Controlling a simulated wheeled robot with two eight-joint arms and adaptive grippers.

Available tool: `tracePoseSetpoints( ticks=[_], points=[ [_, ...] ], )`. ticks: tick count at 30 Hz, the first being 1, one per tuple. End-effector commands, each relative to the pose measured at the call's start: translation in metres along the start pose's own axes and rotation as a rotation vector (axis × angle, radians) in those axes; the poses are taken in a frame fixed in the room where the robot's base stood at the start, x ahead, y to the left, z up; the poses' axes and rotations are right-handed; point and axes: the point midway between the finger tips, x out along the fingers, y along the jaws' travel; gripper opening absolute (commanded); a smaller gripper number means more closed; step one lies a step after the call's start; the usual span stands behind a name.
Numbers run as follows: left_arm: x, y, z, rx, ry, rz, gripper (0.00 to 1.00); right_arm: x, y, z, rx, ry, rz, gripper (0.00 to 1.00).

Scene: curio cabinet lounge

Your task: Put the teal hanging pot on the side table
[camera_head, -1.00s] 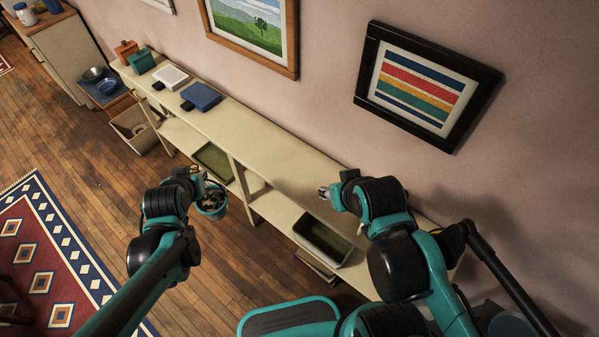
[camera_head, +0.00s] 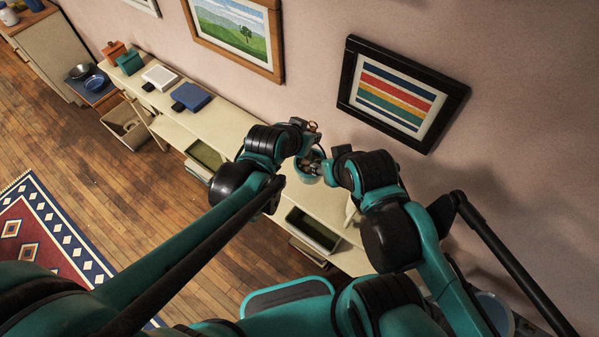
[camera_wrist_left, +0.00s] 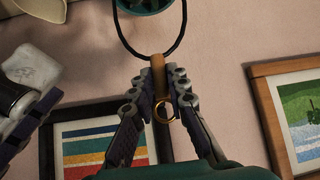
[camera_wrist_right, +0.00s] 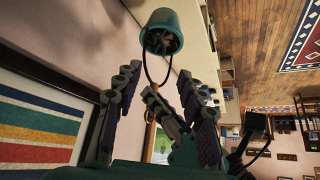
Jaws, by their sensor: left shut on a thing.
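The teal hanging pot (camera_head: 306,179) hangs by a black cord beside my right gripper, over the long cream shelf. In the left wrist view, the pot (camera_wrist_left: 146,5) shows at the top edge. My left gripper (camera_head: 312,134) is shut on its tan hanger (camera_wrist_left: 157,72), which has a gold ring (camera_wrist_left: 164,112). In the right wrist view, the pot (camera_wrist_right: 163,34) shows its open mouth with dark contents. My right gripper (camera_wrist_right: 158,95) is open and empty, close to the left gripper and cord. A small low table (camera_head: 106,99) at far left could be the side table.
The long cream shelf (camera_head: 225,120) along the wall bears a blue box (camera_head: 191,97), a white box (camera_head: 160,77) and a teal box (camera_head: 130,62) toward its left end.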

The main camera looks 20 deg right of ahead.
Motion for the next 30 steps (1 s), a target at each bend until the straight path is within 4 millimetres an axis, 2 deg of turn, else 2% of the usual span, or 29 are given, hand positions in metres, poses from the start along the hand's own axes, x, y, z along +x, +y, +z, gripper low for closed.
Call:
tracePoseSetpoints(
  ticks=[1,6,10,13,17,30],
  points=[
    [-0.002,0.014,-0.009,0.021,0.002,0.021,0.0,-0.005,0.0,-0.003,0.0,0.0,0.0,0.4],
    [-0.001,0.045,-0.022,0.067,0.002,0.069,0.0,-0.01,0.0,-0.007,0.0,0.0,0.0,0.4],
    [-0.001,0.058,-0.027,0.087,0.003,0.089,0.0,-0.012,0.0,-0.009,0.0,0.0,0.0,0.4],
    [0.001,0.058,-0.026,0.092,0.002,0.093,0.0,-0.012,0.0,-0.008,0.0,0.0,0.0,0.4],
    [0.008,0.044,-0.02,0.089,0.002,0.092,0.0,-0.009,0.0,-0.006,0.0,0.0,0.0,0.4],
    [0.047,-0.039,0.012,0.088,0.003,0.092,0.0,0.005,0.0,0.004,0.0,0.0,0.0,0.4]
  ],
)
